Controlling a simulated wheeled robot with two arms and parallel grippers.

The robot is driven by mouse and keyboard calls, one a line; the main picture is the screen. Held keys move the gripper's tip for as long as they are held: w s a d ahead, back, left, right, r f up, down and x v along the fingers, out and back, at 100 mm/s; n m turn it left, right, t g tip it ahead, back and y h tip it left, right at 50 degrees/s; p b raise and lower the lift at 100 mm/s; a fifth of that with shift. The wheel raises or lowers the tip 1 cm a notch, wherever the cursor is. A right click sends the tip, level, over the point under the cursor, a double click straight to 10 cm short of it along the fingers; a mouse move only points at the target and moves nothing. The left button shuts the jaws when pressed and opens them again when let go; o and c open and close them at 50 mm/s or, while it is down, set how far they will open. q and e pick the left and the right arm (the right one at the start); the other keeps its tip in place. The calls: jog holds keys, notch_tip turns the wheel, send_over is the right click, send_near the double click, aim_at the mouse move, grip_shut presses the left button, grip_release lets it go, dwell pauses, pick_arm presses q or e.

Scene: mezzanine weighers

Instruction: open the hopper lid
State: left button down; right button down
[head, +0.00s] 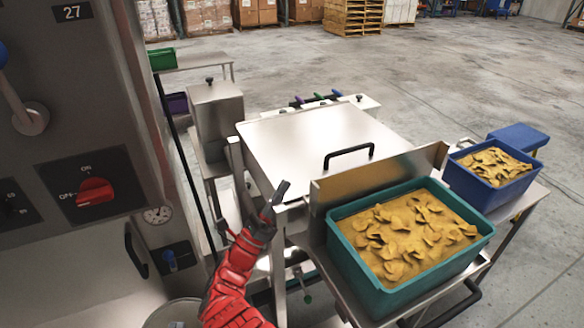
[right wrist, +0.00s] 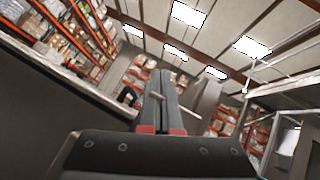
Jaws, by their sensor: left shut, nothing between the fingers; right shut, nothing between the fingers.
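The hopper lid (head: 305,130) is a flat silver metal panel in the head view. It lies shut on its box, and a black bar handle (head: 348,154) stands near its front edge. My left gripper (head: 281,190), on a red arm, is shut and empty. In the picture it is by the lid's front left corner, left of and below the handle; I cannot tell whether it touches. My right gripper (right wrist: 160,76) shows only in the right wrist view, shut and empty, with ceiling and racks behind it.
A teal bin (head: 345,262) of yellow chips stands right of my left gripper, behind it an upright metal plate (head: 335,190). A blue bin (head: 478,192) is further right. A grey control cabinet (head: 60,130) with a red switch (head: 95,191) is at left. Open floor lies beyond.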

jog(key=r, duration=0.1)
jog(key=w+d+r+p, duration=0.1)
jog(key=r, duration=0.1)
jog(key=shift+d+r, duration=0.1)
jog(key=shift+d, duration=0.1)
jog(key=w+d+r+p, duration=0.2)
jog(key=w+r, duration=0.2)
jog(key=r, duration=0.2)
jog(key=shift+w+d, duration=0.35)
jog(key=shift+d, duration=0.05)
jog(key=shift+r, duration=0.15)
dwell(0.4)
jog(key=shift+s, duration=0.1)
dwell(0.4)
